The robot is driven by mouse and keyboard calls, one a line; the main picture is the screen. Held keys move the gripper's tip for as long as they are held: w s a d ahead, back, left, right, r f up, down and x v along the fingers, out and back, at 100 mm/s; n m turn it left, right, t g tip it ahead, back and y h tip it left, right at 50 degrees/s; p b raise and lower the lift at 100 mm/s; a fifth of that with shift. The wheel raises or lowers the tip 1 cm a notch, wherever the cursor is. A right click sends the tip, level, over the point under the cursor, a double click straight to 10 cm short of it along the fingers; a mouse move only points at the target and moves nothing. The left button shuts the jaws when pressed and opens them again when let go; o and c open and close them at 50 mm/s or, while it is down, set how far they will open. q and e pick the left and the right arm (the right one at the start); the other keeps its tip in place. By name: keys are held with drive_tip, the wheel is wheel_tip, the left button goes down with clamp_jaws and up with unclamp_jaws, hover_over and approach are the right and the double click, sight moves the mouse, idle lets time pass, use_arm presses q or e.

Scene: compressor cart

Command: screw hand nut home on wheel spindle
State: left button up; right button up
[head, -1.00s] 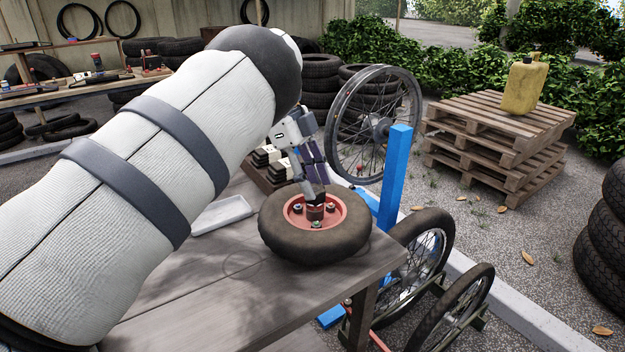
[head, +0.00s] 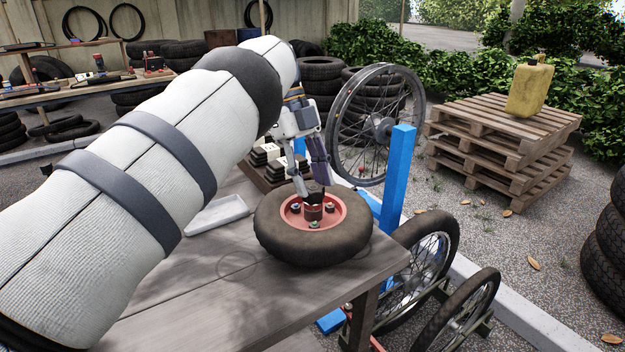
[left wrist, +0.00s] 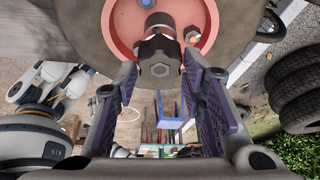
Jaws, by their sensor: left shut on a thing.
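The wheel (head: 300,246) lies flat on the wooden bench, a dark tyre around a red hub (head: 338,210) with several bolts. A short reddish-brown spindle (head: 313,212) stands up at its centre. The dark lobed hand nut (left wrist: 156,48) sits at the spindle's end in the left wrist view, with a grey hexagonal face showing. My left gripper (head: 313,194) comes down over the hub and is shut on the nut, its fingers on either side. In the head view the fingertips largely hide the nut. How far it sits down the thread cannot be told. My right gripper is not visible.
A blue post (head: 397,180) rises at the bench's right edge near a spoked wheel (head: 372,125). More spoked wheels stand below right.

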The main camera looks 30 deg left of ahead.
use_arm(q)
drive_tip(key=shift+w+r, duration=0.15)
drive_tip(key=shift+r, duration=0.35)
drive_tip(key=shift+f+m, duration=0.2)
drive_tip(key=shift+m, duration=0.1)
drive_tip(key=shift+f+m+g+b, duration=0.1)
drive_tip(key=shift+m+g+b, duration=0.2)
drive_tip(key=shift+m+b, duration=0.4)
drive_tip(key=shift+r+m, duration=0.2)
drive_tip(key=shift+m, duration=0.1)
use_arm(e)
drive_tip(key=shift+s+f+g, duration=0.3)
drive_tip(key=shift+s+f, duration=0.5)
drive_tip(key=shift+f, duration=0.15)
use_arm(q)
drive_tip(key=o, duration=1.3)
drive_tip(key=shift+o, duration=0.2)
drive_tip(key=shift+f, duration=0.1)
drive_tip(key=shift+o, duration=0.3)
